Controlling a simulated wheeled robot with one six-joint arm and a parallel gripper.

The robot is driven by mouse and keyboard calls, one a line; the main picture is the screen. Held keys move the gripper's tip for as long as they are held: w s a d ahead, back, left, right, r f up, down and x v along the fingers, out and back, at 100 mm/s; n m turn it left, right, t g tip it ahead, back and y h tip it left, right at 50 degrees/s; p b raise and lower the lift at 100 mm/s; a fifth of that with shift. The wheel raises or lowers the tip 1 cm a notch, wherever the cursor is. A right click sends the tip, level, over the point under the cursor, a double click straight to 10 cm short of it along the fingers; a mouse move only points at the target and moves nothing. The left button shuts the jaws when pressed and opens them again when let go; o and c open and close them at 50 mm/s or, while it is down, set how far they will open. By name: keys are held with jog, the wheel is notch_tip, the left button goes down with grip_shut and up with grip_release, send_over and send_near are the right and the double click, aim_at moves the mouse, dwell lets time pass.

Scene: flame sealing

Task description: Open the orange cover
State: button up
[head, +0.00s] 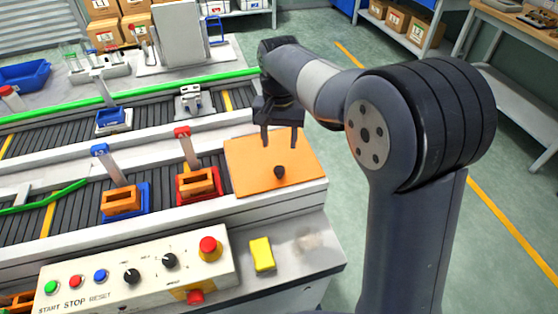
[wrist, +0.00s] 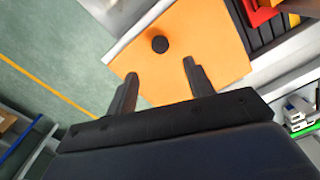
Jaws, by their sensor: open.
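The orange cover (head: 256,170) is a flat plate lying at the right end of the conveyor station. A dark round knob (head: 279,171) stands up from it, right of its middle. In the wrist view the orange cover (wrist: 205,45) fills the upper middle, with the black knob (wrist: 160,45) near its left part. My gripper (head: 281,143) is open and empty, above the rear part of the cover. In the wrist view my gripper's fingers (wrist: 160,75) point toward the cover, with the knob beyond the fingertips and apart from them.
A red fixture (head: 198,193) and a blue fixture (head: 127,213), each holding an orange block, stand left of the cover. A control panel (head: 130,275) with buttons and a yellow block (head: 262,254) are in front. Open floor lies to the right.

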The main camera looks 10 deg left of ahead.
aim_at(279, 169)
notch_tip(279, 169, down, 10)
dwell(0.4)
jog(key=shift+c, duration=0.4)
grip_shut()
